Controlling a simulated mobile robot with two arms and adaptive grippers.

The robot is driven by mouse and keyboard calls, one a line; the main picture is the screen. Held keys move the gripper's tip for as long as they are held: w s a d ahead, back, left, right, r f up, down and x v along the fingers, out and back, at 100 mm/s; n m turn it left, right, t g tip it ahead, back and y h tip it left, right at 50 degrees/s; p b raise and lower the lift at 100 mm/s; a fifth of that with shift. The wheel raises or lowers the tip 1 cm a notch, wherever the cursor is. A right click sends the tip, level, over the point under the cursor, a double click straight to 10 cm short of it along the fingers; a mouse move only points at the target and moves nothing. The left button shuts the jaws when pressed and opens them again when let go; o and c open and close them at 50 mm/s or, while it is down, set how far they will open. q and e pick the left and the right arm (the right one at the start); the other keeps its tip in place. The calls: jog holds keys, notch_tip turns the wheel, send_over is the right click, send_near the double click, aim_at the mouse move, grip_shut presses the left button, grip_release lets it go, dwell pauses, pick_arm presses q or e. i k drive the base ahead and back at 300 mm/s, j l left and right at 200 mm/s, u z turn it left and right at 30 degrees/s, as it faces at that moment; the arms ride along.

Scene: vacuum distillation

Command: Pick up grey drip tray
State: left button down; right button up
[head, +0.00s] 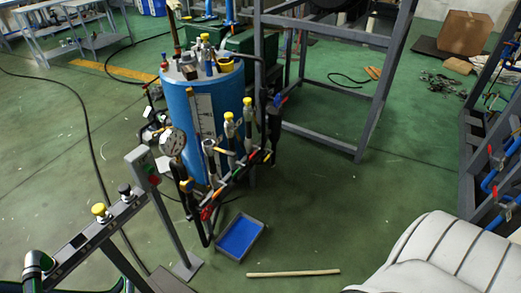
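The grey drip tray (228,254) lies on the green floor in the lower middle of the head view. It is a shallow rectangle with a grey rim and a bright blue inside; I cannot tell whether the blue is liquid or a lining. It sits just in front of the blue cylindrical vessel (206,125) and its valve piping, with its far left corner close to the lowest pipes. Neither of my grippers shows in this view.
A grey post with a green-button box (151,168) stands left of the tray. A pale stick (293,273) lies on the floor at its lower right. A large white ribbed form (455,255) fills the bottom right corner. Floor right of the tray is clear.

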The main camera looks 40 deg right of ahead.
aim_at(236, 241)
jog(key=z, duration=0.9)
